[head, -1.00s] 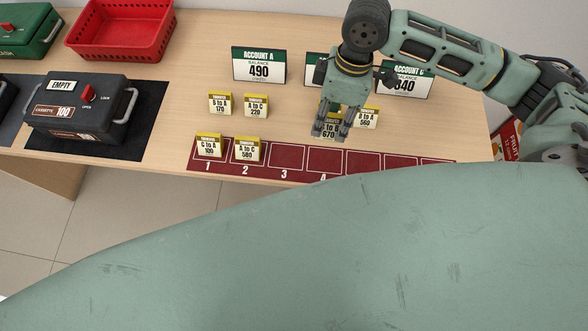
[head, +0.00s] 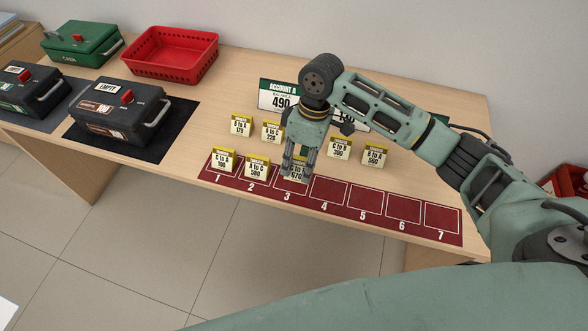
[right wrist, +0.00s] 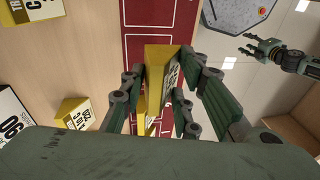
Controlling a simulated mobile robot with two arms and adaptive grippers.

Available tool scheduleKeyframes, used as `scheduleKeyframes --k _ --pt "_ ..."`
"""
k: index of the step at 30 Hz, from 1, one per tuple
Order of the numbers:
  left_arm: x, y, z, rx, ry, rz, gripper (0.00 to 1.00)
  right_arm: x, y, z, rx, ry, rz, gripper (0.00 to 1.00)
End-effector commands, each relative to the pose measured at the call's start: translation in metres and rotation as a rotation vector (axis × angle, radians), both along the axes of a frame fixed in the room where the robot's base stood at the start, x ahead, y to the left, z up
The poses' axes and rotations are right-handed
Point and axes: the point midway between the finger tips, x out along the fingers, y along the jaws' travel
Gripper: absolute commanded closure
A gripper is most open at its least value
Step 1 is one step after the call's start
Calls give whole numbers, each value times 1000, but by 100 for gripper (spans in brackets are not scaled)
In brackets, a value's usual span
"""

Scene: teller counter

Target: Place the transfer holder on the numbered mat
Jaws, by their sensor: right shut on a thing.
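My right gripper (head: 296,170) is shut on a yellow-topped transfer holder marked 670 (head: 297,177), over space 3 of the red numbered mat (head: 434,240). Fingers partly cover the holder, and I cannot tell whether it touches the mat. In the right wrist view the holder (right wrist: 158,75) stands between the fingers (right wrist: 168,95) with the mat (right wrist: 135,15) behind it. Holders C to A 100 (head: 223,161) and A to C 580 (head: 257,168) stand on spaces 1 and 2. Spaces 4 to 7 are bare. My left gripper (right wrist: 250,45) shows open and empty in the right wrist view.
Other holders, 170 (head: 241,125), 220 (head: 271,132), 300 (head: 339,149) and 560 (head: 375,155), stand behind the mat. The Account A sign (head: 279,95) is farther back. My right arm partly hides other signs. Cash boxes (head: 120,112) and a red basket (head: 172,52) are at left.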

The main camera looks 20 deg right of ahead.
Motion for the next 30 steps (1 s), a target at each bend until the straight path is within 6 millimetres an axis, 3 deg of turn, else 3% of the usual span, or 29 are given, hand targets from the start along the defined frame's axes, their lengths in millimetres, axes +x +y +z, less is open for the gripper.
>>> scheduleKeyframes --k 7,18,29,30 --pt "-18 1 -1 2 26 -1 55 20 9 -13 0 -1 0 100" --pt "-8 -3 4 -2 12 -4 55 20 9 -52 -1 0 0 100" --pt "-4 -5 4 -7 6 -4 55 20 9 -57 0 -1 0 100" --pt "-4 -5 4 -6 5 -4 55 20 9 -56 0 -2 1 68"
